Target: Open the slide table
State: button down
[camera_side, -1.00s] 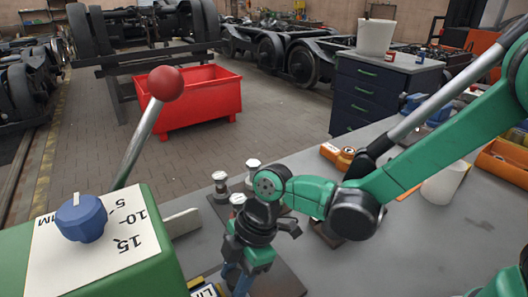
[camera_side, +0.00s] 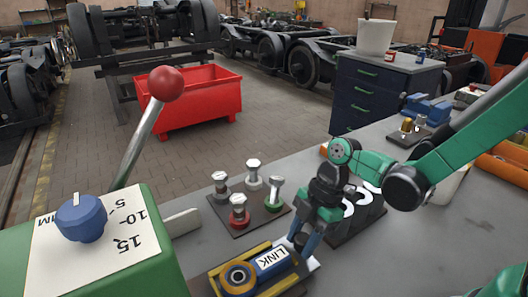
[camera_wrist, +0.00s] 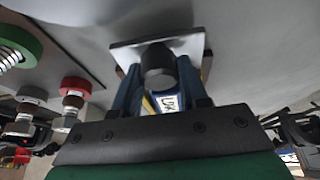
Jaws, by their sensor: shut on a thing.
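The slide table (camera_side: 228,265) is at the bottom middle of the side view, with yellow rails. A blue block marked LINK (camera_side: 272,259) and an orange-and-dark ring (camera_side: 238,278) lie between the rails. My gripper (camera_side: 298,243) is at the slide's right end, by a pale end plate (camera_side: 313,264). In the wrist view, my gripper's blue fingers (camera_wrist: 160,92) are shut on a dark round knob (camera_wrist: 158,66) in front of the grey end plate (camera_wrist: 196,46). The LINK label (camera_wrist: 168,102) shows between the fingers. The knob is hidden by my gripper in the side view.
A dark plate (camera_side: 262,226) with several coloured-base posts stands behind the slide. A dark stand with white discs (camera_side: 372,205) is just behind and right of my gripper. A green box with a blue dial (camera_side: 80,217) and a red-knobbed lever (camera_side: 166,84) are at left.

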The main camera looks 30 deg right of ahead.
jog(key=shift+c, duration=2.3)
grip_release()
jog(key=shift+v, duration=2.8)
jog(key=d+r+m+t+h, duration=0.1)
jog(key=d+m+t, duration=0.1)
jog(key=m, duration=0.3)
jog(key=d+r+m+t+h, duration=0.1)
jog(key=d+r+m+t, duration=0.1)
jog(key=m, duration=0.4)
jog(key=s+d+r+m+t+h, duration=0.1)
jog(key=d+r+m+t+h, duration=0.1)
jog(key=m, duration=0.3)
jog(key=shift+s+r+t, duration=0.1)
jog(key=shift+t, duration=0.2)
jog(key=shift+d+r+m+t, duration=0.25)
jog(key=shift+m+t, duration=0.05)
jog(key=shift+m, duration=0.7)
